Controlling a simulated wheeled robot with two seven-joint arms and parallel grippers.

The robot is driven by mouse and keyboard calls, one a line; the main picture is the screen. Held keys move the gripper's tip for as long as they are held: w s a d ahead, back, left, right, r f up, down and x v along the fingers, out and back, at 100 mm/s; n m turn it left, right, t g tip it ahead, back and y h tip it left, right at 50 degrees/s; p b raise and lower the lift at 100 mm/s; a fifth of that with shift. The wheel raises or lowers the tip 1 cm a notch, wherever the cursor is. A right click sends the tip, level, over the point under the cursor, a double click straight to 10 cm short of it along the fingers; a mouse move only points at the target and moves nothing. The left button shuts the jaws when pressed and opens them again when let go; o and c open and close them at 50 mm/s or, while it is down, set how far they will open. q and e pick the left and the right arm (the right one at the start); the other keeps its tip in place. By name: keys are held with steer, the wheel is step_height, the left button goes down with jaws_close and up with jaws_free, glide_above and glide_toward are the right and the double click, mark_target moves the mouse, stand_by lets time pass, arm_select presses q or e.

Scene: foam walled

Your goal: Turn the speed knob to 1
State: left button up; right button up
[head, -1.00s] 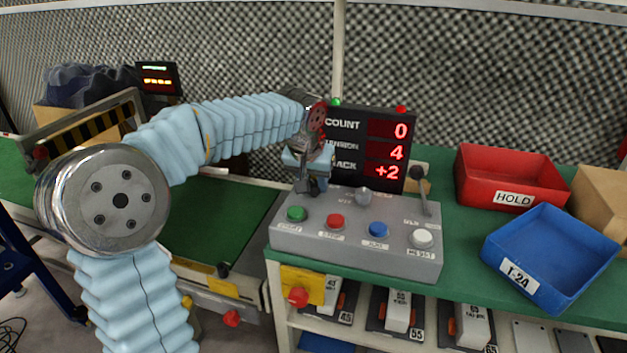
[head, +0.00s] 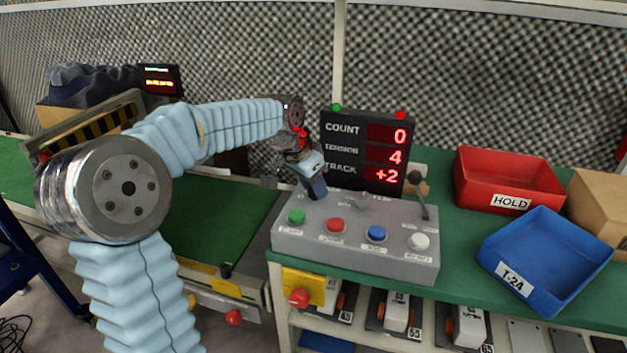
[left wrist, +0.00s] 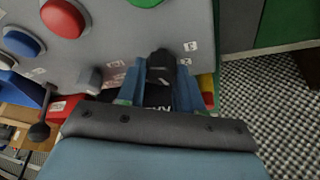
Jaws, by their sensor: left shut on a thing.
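The grey control box (head: 345,240) stands on the green bench. My left gripper (head: 317,191) reaches down to its back left part and hides the speed knob in the head view. In the left wrist view the black speed knob (left wrist: 161,66) sits between the two blue fingers of my left gripper (left wrist: 160,82), which is shut on it. Small white number labels surround the knob, too small to read surely. The dark display (head: 366,150) behind the box reads COUNT 0, 4 on the middle line and TRACK +2. My right gripper is not in view.
The box also carries a grey knob (head: 362,200), a lever (head: 420,195), and green (head: 296,217), red (head: 335,225), blue (head: 376,233) and white (head: 419,241) buttons. A red bin (head: 508,180) and a blue bin (head: 545,250) stand to the right.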

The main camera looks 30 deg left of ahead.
arm_select(q)
steer(key=shift+m+h+p, duration=0.3)
steer(key=shift+m+h, duration=0.1)
steer(key=shift+m, duration=0.8)
steer(key=o, duration=1)
steer(key=v, duration=0.9)
steer(key=p+v, duration=0.1)
steer(key=v, duration=0.3)
steer(key=shift+w+a+r, duration=0.1)
steer(key=shift+a+r, duration=0.15)
steer(key=shift+r, duration=0.2)
